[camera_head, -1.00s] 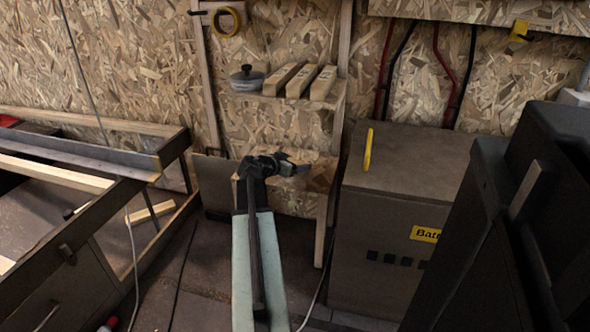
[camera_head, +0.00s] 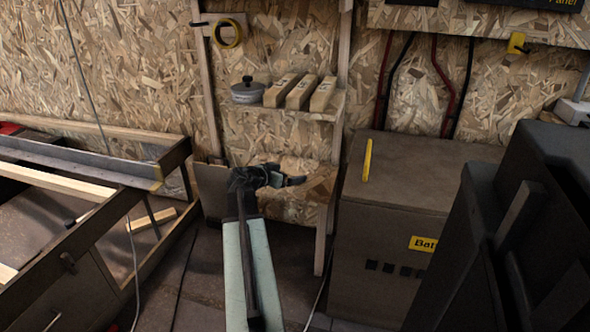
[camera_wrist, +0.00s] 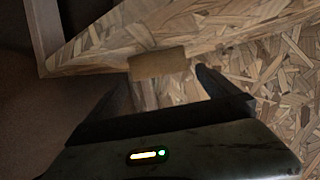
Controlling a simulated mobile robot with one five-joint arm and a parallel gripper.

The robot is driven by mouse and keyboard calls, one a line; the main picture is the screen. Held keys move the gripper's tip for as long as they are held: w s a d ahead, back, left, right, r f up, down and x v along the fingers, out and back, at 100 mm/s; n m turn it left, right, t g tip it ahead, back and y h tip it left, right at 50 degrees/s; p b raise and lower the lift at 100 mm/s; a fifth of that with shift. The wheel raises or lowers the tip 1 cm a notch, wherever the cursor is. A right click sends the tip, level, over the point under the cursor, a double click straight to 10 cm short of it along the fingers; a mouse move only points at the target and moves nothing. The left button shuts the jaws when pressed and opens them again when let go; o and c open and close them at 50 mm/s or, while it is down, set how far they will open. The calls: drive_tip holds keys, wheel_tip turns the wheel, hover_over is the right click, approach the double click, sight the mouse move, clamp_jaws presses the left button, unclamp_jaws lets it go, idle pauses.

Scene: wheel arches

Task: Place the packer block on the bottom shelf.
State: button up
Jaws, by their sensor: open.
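The packer block, a small tan-brown block (camera_wrist: 158,64), shows in the wrist view just beyond and between my fingertips. I see clear space between it and the fingers at the sides. It appears to lie on the chipboard bottom shelf (camera_wrist: 100,45), though its contact underneath is hard to see. My gripper (camera_wrist: 162,82) is open. In the head view my gripper (camera_head: 298,181) is at the bottom shelf (camera_head: 318,185), below the upper shelf. The block cannot be made out there.
The upper shelf (camera_head: 338,110) holds a lidded pot (camera_head: 248,92) and several wooden blocks (camera_head: 300,92). Wooden uprights (camera_head: 326,225) flank the shelves. A brown battery cabinet (camera_head: 400,180) stands to the right, a workbench frame (camera_head: 100,175) to the left.

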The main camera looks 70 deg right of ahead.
drive_tip(key=p+v, duration=0.2)
drive_tip(key=v, duration=0.6)
drive_tip(key=w+a+f+n+t+y, duration=0.25)
drive_tip(key=w+a+f+n, duration=0.25)
drive_tip(key=w+a, duration=0.7)
drive_tip(key=w+a+f+n+t+y, duration=0.25)
drive_tip(key=w+a+f+n, duration=0.2)
drive_tip(key=w+a, duration=0.8)
drive_tip(key=a+f+n+y, duration=0.2)
drive_tip(key=a+n+y, duration=0.2)
drive_tip(key=a, duration=1.6)
drive_tip(key=a+f+n+y, duration=0.3)
drive_tip(key=a+n, duration=0.5)
drive_tip(key=a, duration=1.3)
drive_tip(key=shift+w+a+g+y, duration=0.15)
drive_tip(key=shift+w+g+y, duration=0.15)
drive_tip(key=shift+w+y, duration=0.15)
